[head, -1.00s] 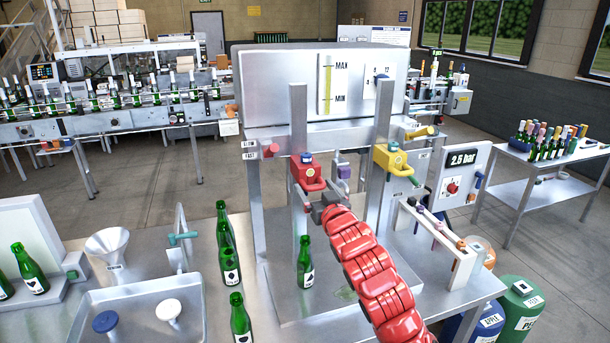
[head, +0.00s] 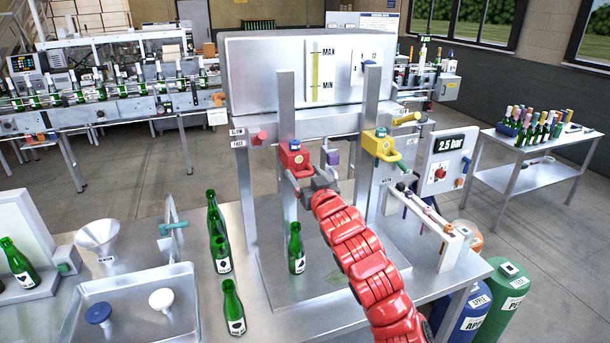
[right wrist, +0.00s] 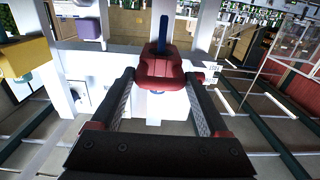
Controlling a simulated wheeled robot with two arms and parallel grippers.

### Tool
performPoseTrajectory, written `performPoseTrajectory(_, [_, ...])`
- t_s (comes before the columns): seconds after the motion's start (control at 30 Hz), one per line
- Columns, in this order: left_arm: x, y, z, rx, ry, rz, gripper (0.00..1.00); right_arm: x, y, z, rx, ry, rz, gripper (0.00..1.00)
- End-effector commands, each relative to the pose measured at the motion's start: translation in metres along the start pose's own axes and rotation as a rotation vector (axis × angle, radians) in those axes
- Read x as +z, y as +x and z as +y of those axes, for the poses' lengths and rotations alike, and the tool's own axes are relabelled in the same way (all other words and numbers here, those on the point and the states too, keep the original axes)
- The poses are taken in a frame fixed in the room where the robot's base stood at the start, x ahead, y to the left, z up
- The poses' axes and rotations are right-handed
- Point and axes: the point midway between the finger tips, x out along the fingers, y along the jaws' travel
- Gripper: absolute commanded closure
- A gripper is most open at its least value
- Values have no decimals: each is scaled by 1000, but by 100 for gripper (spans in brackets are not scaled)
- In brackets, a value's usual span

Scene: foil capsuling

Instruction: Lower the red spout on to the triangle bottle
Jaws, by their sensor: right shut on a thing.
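The red spout (head: 295,158) sits on the left upright of the filling machine. In the right wrist view the red spout (right wrist: 160,72) lies between my two fingertips. My right gripper (head: 308,187) reaches it from the front right and is shut on its lower part. A green bottle (head: 296,250) stands upright on the machine's base, below the red spout, with a clear gap between them. It has a dark label whose mark is too small to read, so I cannot confirm a triangle. My left gripper is not in view.
A yellow spout (head: 382,145) and a purple one (head: 333,158) are to the right of the red one. Several green bottles (head: 222,255) stand left of the machine. A metal tray (head: 135,275) and a funnel (head: 98,238) are farther left.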

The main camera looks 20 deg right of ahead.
Motion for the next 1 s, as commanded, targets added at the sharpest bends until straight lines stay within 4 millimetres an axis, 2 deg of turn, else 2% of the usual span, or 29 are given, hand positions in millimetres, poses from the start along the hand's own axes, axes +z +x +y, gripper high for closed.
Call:
performPoseTrajectory(0.17, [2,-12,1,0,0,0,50,16,0,1,2,3,-3,100])
performPoseTrajectory(0.27, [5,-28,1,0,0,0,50,36,0,2,3,2,-4,100])
performPoseTrajectory(0.5, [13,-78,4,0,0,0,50,105,0,1,2,3,-8,100])
performPoseTrajectory(0.7, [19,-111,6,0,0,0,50,155,0,2,3,2,-7,100])
performPoseTrajectory(0.9, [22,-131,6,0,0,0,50,191,0,2,3,2,-9,100])
performPoseTrajectory(1.0, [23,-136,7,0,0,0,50,201,0,2,5,1,-10,100])
